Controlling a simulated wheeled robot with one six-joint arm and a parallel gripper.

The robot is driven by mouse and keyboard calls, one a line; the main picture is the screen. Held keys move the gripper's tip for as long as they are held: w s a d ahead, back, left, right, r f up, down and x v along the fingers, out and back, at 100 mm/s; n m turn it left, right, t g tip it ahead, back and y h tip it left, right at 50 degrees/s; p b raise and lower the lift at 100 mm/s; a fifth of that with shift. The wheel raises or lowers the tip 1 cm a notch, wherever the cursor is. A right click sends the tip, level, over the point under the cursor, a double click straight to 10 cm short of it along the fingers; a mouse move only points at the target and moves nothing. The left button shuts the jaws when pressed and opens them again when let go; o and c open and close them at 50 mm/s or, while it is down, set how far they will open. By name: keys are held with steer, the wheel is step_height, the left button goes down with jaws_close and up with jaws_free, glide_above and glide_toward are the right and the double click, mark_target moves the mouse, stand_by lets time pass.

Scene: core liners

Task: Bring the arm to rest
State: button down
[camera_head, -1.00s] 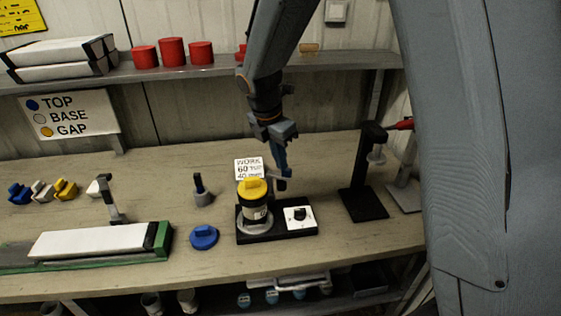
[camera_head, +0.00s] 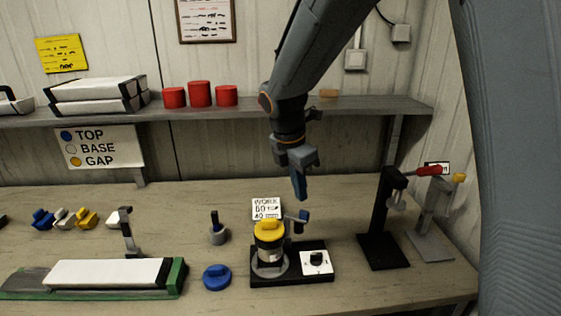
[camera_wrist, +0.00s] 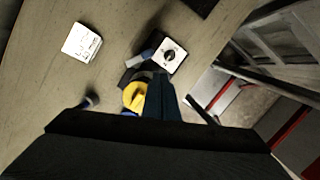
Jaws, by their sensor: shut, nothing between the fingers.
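My gripper (camera_head: 300,188) hangs from my arm above the bench, pointing down, its blue fingers together and empty. It is above and behind the black fixture (camera_head: 291,275), apart from it. In the wrist view, the blue fingers (camera_wrist: 161,95) overlap part of the fixture's picture. A jar with a yellow cap (camera_head: 269,232) stands upright on the fixture, left of a white dial plate (camera_head: 316,262). The yellow cap (camera_wrist: 135,96) and the dial plate (camera_wrist: 170,56) also show in the wrist view.
A shelf (camera_head: 150,115) with red cylinders runs behind my arm. A blue cap (camera_head: 217,277) and a white core liner (camera_head: 105,272) in a green tray are to the left. A card (camera_head: 266,208) stands behind the fixture.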

steer(key=s+d+f+m+y+b, duration=0.1)
steer(key=s+d+f+m+b, duration=0.3)
steer(key=s+f+m, duration=0.3)
steer(key=s+d+f+m+y+b, duration=0.1)
steer(key=s+d+f+m+b, duration=0.4)
steer(key=f+m, duration=0.5)
steer(key=s+m+b, duration=0.1)
steer(key=s+m, duration=0.1)
steer(key=m, duration=0.4)
steer(key=shift+s+f, duration=0.2)
steer(key=shift+s, duration=0.15)
